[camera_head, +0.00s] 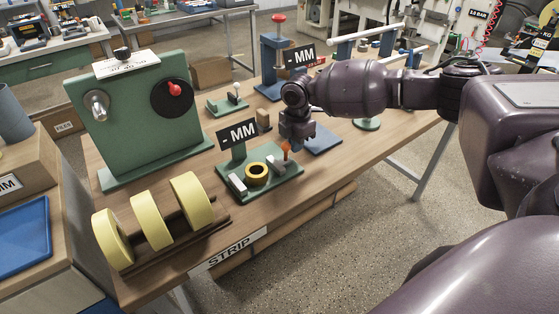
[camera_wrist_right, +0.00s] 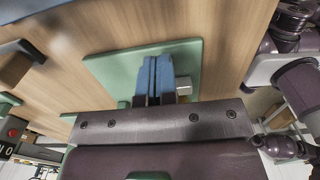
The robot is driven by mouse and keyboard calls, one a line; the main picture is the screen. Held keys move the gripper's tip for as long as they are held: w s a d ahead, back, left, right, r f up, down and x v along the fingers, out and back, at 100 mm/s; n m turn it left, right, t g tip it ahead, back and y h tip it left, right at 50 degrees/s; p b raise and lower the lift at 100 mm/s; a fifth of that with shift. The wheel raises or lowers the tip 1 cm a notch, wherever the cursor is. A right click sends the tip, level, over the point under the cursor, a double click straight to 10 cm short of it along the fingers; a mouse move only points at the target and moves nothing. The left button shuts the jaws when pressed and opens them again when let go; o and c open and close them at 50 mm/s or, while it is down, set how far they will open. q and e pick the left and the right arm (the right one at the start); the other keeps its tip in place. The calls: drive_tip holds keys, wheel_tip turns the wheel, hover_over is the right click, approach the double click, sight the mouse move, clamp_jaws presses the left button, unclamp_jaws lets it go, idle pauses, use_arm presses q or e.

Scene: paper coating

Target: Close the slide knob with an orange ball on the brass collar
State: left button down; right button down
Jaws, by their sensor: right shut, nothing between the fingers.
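A green fixture base (camera_head: 287,186) with a "- MM" sign stands near the table's front edge. On it a yellow, brass-like ring (camera_head: 250,178) with a dark centre lies between two grey blocks. The right grey block (camera_head: 276,166) is beside the slide knob's orange part (camera_head: 286,146), which is partly hidden by my gripper. My right gripper (camera_head: 288,148) is shut and empty, pointing down at this knob. In the right wrist view its blue fingers (camera_wrist_right: 154,78) are together over the green plate (camera_wrist_right: 115,72), beside a grey block (camera_wrist_right: 184,84). Contact with the knob cannot be told.
A green upright panel (camera_head: 135,125) with a red knob stands at left. Yellow rolls (camera_head: 152,222) sit on a rack in front of it. A blue plate (camera_head: 322,138) lies right of the fixture, and a blue press (camera_head: 274,65) stands behind. Bare wood shows along the table's front edge.

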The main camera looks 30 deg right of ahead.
sight(284, 145)
drive_tip(key=shift+a, duration=0.55)
drive_tip(key=shift+a+p, duration=0.2)
drive_tip(key=shift+p, duration=0.1)
drive_tip(key=shift+s+a, duration=0.1)
drive_tip(key=shift+a, duration=0.4)
drive_tip(key=shift+a+p, duration=0.35)
drive_tip(key=shift+a, duration=0.2)
drive_tip(key=shift+s+a, duration=0.1)
drive_tip(key=shift+a, duration=0.25)
